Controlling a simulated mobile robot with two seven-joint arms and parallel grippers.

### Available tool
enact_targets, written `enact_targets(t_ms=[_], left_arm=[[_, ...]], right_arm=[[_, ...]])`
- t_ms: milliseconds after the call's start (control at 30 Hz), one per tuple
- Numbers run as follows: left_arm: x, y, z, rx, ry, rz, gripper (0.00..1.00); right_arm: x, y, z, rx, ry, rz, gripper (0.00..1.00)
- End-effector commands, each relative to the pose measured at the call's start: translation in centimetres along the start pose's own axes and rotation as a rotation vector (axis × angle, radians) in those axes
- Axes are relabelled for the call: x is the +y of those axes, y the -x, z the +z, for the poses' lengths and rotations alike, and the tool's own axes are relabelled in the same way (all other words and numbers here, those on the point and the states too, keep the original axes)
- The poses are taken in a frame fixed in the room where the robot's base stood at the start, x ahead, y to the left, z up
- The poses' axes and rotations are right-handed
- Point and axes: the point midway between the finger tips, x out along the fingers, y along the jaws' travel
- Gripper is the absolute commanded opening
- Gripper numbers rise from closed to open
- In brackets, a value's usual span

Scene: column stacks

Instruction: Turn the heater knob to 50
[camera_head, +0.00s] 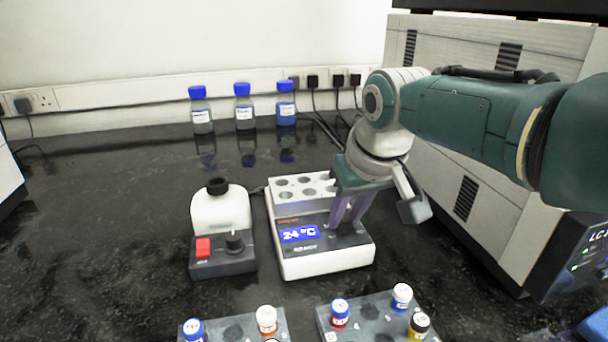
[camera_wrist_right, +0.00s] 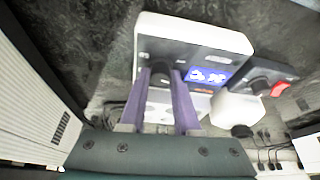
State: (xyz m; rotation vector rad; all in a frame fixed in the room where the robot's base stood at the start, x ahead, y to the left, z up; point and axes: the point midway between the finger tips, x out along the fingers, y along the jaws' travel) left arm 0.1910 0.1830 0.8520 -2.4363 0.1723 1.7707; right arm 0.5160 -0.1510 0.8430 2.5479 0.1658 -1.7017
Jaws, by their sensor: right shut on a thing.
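The white heater (camera_head: 330,262) stands on the dark bench with its blue display (camera_head: 299,233) reading 24 °C. Its dark knob (camera_wrist_right: 161,75) sits on the black front panel, to the right of the display in the head view, where the gripper mostly hides it. My right gripper (camera_head: 347,221) points down at the panel. Its purple fingers are shut on the knob, one on each side, as the right wrist view (camera_wrist_right: 164,73) shows. The knob's setting cannot be read. My left gripper is not in view.
A stirrer-like device (camera_head: 224,262) with a white bottle (camera_head: 220,212) stands close left of the heater. Two vial racks (camera_head: 372,305) lie in front. Three blue-capped bottles (camera_head: 244,112) stand behind. A large grey instrument (camera_head: 470,120) is at right.

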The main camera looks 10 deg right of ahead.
Motion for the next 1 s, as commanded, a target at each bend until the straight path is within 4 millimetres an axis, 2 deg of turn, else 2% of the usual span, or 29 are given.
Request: enact_targets(t_ms=[167, 367, 700, 1000], left_arm=[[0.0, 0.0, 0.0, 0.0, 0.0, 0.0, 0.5], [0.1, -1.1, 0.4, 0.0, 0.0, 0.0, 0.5], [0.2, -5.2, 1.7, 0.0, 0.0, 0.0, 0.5], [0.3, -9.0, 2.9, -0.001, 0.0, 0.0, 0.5]], right_arm=[[-0.3, 0.0, -0.1, 0.001, -0.153, 0.062, 0.0], [-0.4, -0.3, -0.1, 0.003, -0.328, 0.135, 0.0], [-0.5, -0.7, -0.1, 0.004, -0.614, 0.251, 0.0], [-0.6, -0.6, -0.1, 0.001, -0.791, 0.325, 0.0]])
